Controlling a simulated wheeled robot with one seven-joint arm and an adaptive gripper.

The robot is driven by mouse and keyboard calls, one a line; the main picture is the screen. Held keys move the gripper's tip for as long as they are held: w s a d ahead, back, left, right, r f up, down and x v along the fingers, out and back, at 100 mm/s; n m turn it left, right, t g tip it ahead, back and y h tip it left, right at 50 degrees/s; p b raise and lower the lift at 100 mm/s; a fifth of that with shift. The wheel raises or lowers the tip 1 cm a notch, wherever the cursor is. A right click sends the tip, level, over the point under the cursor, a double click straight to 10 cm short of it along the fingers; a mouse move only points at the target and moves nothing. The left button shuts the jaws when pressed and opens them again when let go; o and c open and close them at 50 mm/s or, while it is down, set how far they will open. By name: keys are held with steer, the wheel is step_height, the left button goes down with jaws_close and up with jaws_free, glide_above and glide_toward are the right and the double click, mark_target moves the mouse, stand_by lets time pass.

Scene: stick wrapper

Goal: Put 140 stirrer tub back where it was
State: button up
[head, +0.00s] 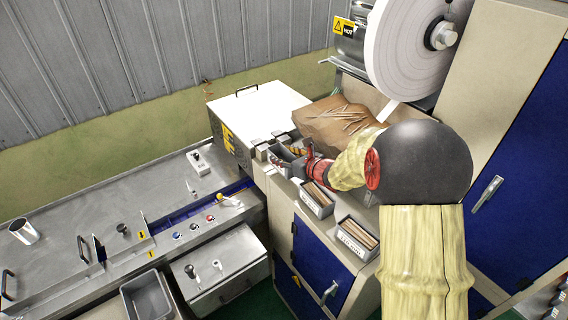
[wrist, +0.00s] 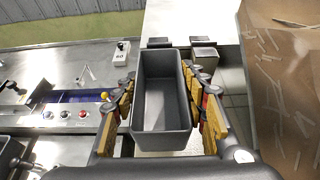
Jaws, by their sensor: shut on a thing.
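A dark grey, open-topped rectangular tub (wrist: 163,134) is between the two yellow-padded fingers of my gripper (wrist: 160,88), one along each long side. It looks empty inside, and I see no readable label on it. In the head view the gripper (head: 300,160) holds the tub (head: 288,163) over the edge of the cream cabinet top, partly hidden by the fingers. I cannot tell whether its base touches the top. Two more grey tubs, full of wooden sticks, stand along the cabinet's front edge: one (head: 316,208) near my gripper, one (head: 355,243) closer to me.
Two small grey boxes stand just beyond the held tub, left (wrist: 160,42) and right (wrist: 204,53). A lower steel counter (head: 75,235) with knobs is at left. A big white reel (head: 412,45) stands above.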

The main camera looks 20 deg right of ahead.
steer(key=shift+w+d+f, duration=0.25)
steer(key=shift+w+f, duration=0.2)
steer(key=shift+f, duration=1.7)
steer(key=shift+f, duration=0.1)
steer(key=o, duration=1.1)
steer(key=shift+o, duration=0.4)
